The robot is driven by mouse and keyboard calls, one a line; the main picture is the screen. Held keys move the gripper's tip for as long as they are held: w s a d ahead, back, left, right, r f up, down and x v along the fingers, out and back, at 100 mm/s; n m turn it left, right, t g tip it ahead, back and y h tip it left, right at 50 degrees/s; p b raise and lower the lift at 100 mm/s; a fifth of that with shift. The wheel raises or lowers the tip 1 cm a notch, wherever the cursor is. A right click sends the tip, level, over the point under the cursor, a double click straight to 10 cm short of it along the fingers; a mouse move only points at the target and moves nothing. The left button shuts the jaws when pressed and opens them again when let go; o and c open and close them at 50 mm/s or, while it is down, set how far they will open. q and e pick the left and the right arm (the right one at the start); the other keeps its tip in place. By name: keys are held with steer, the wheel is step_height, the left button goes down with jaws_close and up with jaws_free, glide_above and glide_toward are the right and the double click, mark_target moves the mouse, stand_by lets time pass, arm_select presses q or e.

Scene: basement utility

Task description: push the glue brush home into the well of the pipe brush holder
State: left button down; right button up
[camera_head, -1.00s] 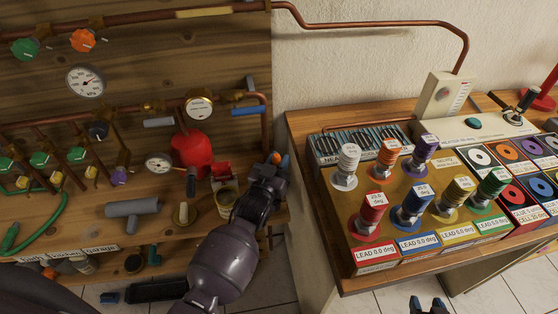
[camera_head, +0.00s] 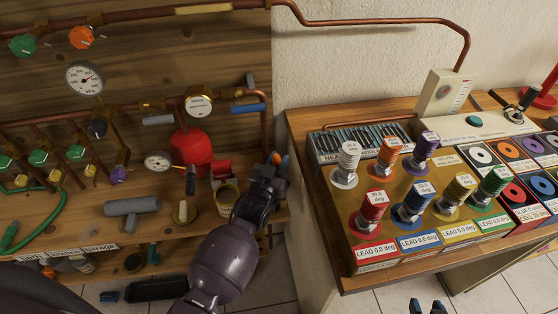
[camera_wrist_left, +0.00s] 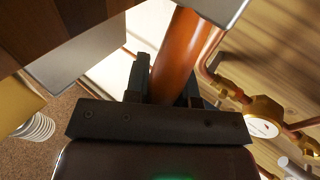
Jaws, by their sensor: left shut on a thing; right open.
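The glue brush shows as an orange handle (camera_wrist_left: 181,55) between the fingers of my left gripper (camera_wrist_left: 167,88) in the left wrist view. In the head view a small orange end (camera_head: 276,158) of it shows at the tip of my left gripper (camera_head: 273,168), at the right end of the wooden bench. The gripper is shut on the handle. The brush's bristle end is hidden. I cannot make out the pipe brush holder or its well; the gripper and arm cover that spot. My right gripper (camera_head: 428,305) is open and empty at the bottom edge of the head view.
A pale-rimmed pot (camera_head: 227,194), a red tank (camera_head: 191,150) and a grey pipe tee (camera_head: 132,207) stand left of my left gripper. Copper pipes (camera_head: 266,125) run behind it. A control desk (camera_head: 350,245) with coloured knobs is at right, past a gap.

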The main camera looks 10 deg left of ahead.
arm_select(q)
steer(key=shift+f, duration=0.4)
steer(key=shift+f+b, duration=0.2)
steer(key=shift+b, duration=0.15)
steer(key=shift+f+b, duration=0.5)
steer(key=shift+f, duration=0.2)
steer(key=shift+f+b, duration=0.4)
steer(key=shift+f, duration=0.4)
steer(key=c, duration=0.9)
jaws_free()
